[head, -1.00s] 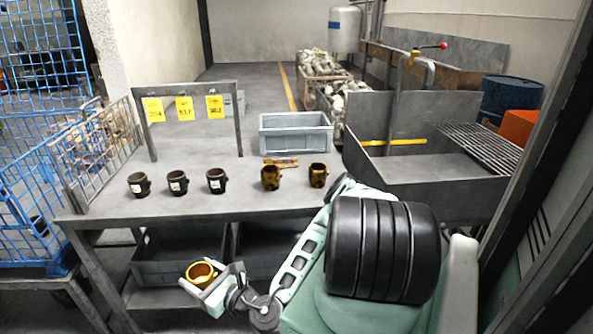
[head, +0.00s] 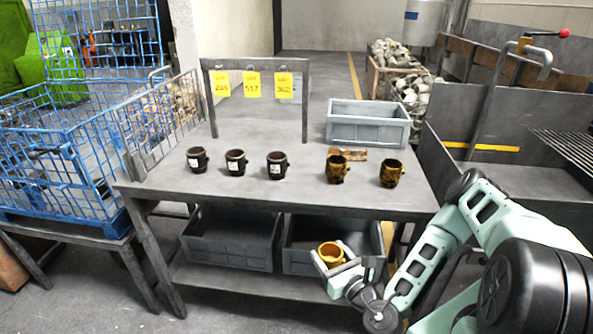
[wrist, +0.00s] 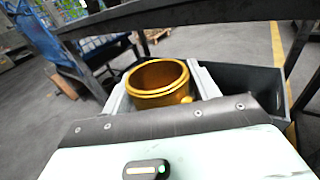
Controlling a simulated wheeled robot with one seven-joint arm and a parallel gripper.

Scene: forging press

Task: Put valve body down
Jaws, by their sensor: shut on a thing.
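My gripper (head: 338,260) is shut on a golden valve body (head: 331,254). In the head view it is in front of the table's front edge, lower than the tabletop. The wrist view shows the valve body (wrist: 158,80) between the two pale fingers, its round open mouth visible. Its lower part is hidden. On the grey table (head: 235,197) stand several other valve bodies: three dark ones with white labels (head: 197,159) (head: 236,162) (head: 277,165) at left and middle, and two mottled brown-gold ones (head: 337,168) (head: 391,173) at right.
Three yellow tags (head: 252,84) hang from a frame on the table. A grey crate (head: 368,124) stands at the back right of the tabletop. Grey bins (head: 232,250) sit on the lower shelf. A blue wire cage (head: 70,160) is at left.

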